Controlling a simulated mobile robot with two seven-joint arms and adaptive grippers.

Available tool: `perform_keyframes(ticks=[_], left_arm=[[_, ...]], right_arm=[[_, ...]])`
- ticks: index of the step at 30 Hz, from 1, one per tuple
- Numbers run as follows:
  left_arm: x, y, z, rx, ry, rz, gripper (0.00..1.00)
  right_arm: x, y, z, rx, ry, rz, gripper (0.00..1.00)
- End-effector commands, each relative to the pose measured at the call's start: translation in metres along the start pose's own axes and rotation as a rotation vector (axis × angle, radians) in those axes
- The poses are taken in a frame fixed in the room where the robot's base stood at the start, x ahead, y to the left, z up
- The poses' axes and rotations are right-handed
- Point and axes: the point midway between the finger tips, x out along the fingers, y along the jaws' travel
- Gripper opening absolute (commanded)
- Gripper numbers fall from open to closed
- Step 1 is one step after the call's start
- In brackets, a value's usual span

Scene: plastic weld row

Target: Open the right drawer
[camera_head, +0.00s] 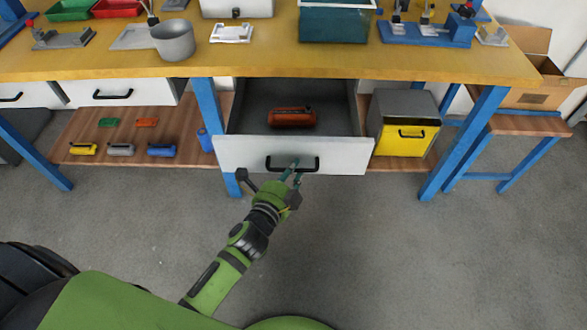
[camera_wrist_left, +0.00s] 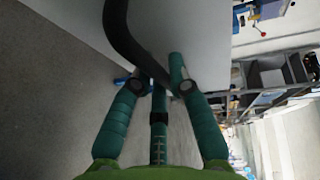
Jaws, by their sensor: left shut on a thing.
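The right drawer (camera_head: 225,152) has a white front and a grey inside, and it stands pulled out well below the yellow workbench. Its black bar handle (camera_head: 308,164) is on the front. An orange-red object (camera_head: 292,117) lies inside the drawer. My left gripper (camera_head: 293,172) is at the handle, shut on it near its middle. In the left wrist view the black handle (camera_wrist_left: 119,35) runs down to between the teal fingers of my left gripper (camera_wrist_left: 163,78), in front of the white drawer front (camera_wrist_left: 190,28). My right gripper is not in view.
The yellow bench top (camera_head: 270,58) holds a grey pot (camera_head: 173,40) and a dark teal bin (camera_head: 333,24). Blue legs flank the drawer. A yellow-fronted box (camera_head: 402,140) stands on the lower shelf to the right. Grey floor (camera_head: 350,235) in front is clear.

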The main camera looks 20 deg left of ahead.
Motion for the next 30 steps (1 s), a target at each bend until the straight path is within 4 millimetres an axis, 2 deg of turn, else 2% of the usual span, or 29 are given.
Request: perform_keyframes(ticks=[4,5,6,15,19,23,30], left_arm=[[0.0,0.0,0.001,-0.001,-0.002,0.001,0.0],[0.0,0.0,0.001,-0.001,-0.002,0.001,0.3],[0.0,0.0,0.001,-0.001,-0.002,0.001,0.43],[0.0,0.0,0.001,0.0,-0.001,0.0,0.43],[-0.007,0.001,0.0,0.0,0.0,0.002,0.43],[-0.027,0.001,0.0,-0.001,0.0,0.004,0.43],[-0.077,0.001,0.001,-0.002,-0.002,0.004,0.43]], right_arm=[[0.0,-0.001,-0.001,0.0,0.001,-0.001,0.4],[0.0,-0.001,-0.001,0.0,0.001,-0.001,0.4],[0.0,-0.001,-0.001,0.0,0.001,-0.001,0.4],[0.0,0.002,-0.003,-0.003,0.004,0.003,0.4],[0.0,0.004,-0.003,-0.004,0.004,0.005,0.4],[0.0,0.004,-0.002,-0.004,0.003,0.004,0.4],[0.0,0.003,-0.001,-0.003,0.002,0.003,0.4]])
